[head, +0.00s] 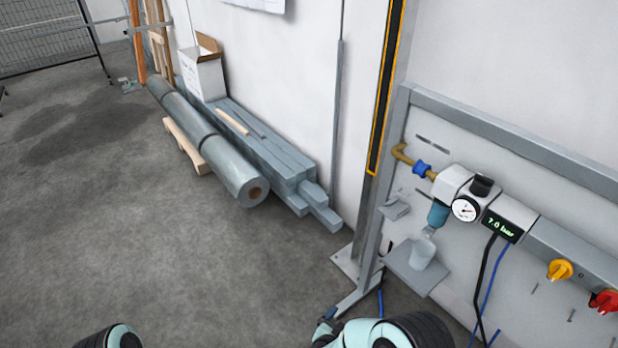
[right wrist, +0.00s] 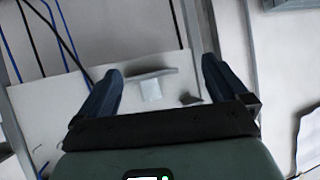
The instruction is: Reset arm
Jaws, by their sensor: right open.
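My right arm (head: 385,333) shows at the bottom of the head view, in front of the foot of the grey panel stand. My right gripper (right wrist: 160,88) shows in the right wrist view with its two dark fingers spread apart and nothing between them. Beyond the fingers is a pale panel with a small shelf and a whitish cup (right wrist: 150,90) on it, apart from the fingers. Part of my left arm (head: 108,337) shows at the bottom left of the head view; its gripper is out of the picture.
The grey panel (head: 465,290) at right carries a pressure gauge (head: 466,209), a display reading 7.0 bar, a yellow knob (head: 559,270), a red knob (head: 604,301) and hanging cables. A roll (head: 205,145), grey beams (head: 270,150) and a box (head: 203,72) lie along the wall.

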